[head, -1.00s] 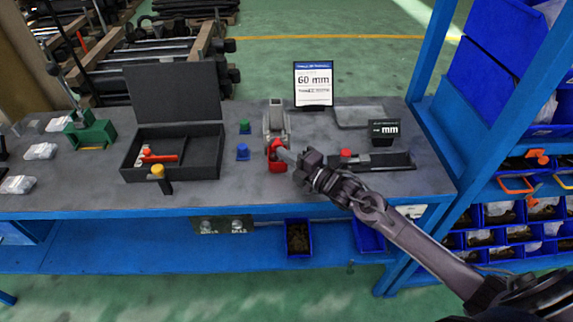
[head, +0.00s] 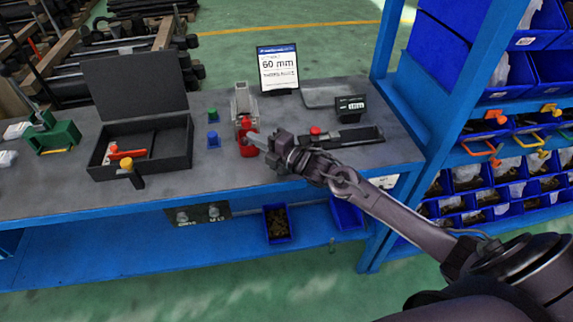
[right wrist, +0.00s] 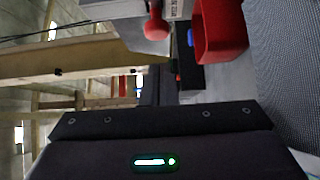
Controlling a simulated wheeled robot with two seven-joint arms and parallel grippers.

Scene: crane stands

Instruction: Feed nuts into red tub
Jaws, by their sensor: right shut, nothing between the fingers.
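The red tub (head: 248,148) stands on the grey bench top, below the front of a grey dispenser (head: 242,103). A red knob (head: 246,122) sits at the dispenser's front; in the right wrist view it is a red ball (right wrist: 156,27) beside the tub (right wrist: 222,32). My right gripper (head: 254,138) is shut and empty, with its tips at the knob and tub; I cannot tell whether they touch either. It hides part of the tub. No nuts show, and the tub's contents cannot be made out. My left gripper is out of view.
A 60 mm sign (head: 278,68) stands behind the dispenser. An open black case (head: 178,150) with tools lies left, two small blue and green pieces between. A black tray (head: 355,138) lies right. A blue rack (head: 400,90) bounds the bench's right end.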

